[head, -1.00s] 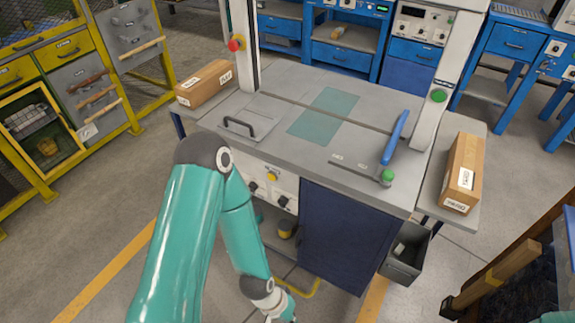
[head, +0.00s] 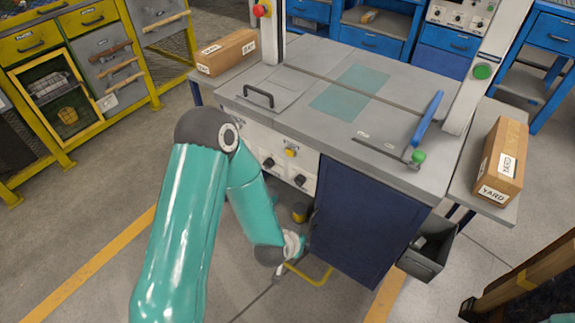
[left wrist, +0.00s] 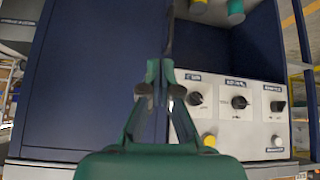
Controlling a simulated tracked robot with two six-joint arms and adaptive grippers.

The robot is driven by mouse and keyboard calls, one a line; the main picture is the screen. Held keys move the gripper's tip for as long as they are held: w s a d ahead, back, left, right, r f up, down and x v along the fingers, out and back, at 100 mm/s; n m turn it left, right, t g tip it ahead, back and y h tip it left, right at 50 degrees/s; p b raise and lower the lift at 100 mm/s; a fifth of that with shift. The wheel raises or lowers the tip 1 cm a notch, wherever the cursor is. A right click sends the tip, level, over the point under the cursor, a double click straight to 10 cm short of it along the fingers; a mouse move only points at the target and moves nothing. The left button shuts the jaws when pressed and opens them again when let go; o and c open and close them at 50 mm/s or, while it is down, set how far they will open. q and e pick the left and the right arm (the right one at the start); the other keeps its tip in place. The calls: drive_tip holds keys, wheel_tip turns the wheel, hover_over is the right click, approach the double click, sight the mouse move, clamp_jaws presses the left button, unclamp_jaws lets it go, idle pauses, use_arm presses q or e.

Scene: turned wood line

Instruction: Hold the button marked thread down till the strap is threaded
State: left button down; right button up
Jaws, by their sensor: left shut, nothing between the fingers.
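A pale control panel (head: 283,165) is on the front of the grey bench, with a yellow button (head: 291,152) near its top and dark knobs below. In the left wrist view the panel (left wrist: 232,122) shows knobs, a yellow button (left wrist: 209,140) and a white button (left wrist: 277,140). Its labels are too blurred to read, so I cannot tell which button is marked thread. My left gripper (left wrist: 160,70) is shut and empty, in front of the dark blue cabinet, beside the panel. In the head view its fingers are not clear. I see no strap. My right gripper is out of view.
The bench top (head: 310,120) carries a black handle (head: 259,95), a blue lever (head: 428,117) and a green knob (head: 418,157). Cardboard boxes (head: 227,52) (head: 502,160) stand at both sides. A grey bin (head: 428,258) is at the lower right. Floor is clear at left.

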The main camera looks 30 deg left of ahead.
sight(290, 153)
use_arm(q)
drive_tip(key=w+a+r+t+y+b, duration=0.2)
drive_tip(key=w+a+r+y+b, duration=0.1)
drive_tip(key=a, duration=0.4)
drive_tip(key=w+a+r+t+y+b, duration=0.2)
drive_tip(key=w+a+r+y+b, duration=0.2)
drive_tip(key=a+y, duration=0.3)
drive_tip(key=shift+a+r+t+y+b, duration=0.3)
drive_tip(key=shift+a+r+t+b, duration=0.1)
drive_tip(key=shift+a+r+b, duration=0.4)
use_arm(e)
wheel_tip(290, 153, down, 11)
use_arm(q)
drive_tip(key=shift+d, duration=0.1)
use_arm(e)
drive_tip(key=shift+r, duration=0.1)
use_arm(q)
drive_tip(key=w+p, duration=0.1)
drive_tip(key=w, duration=0.7)
drive_tip(key=shift+w+d, duration=0.35)
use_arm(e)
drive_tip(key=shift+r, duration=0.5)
use_arm(q)
drive_tip(key=shift+w, duration=0.1)
drive_tip(key=shift+w, duration=0.25)
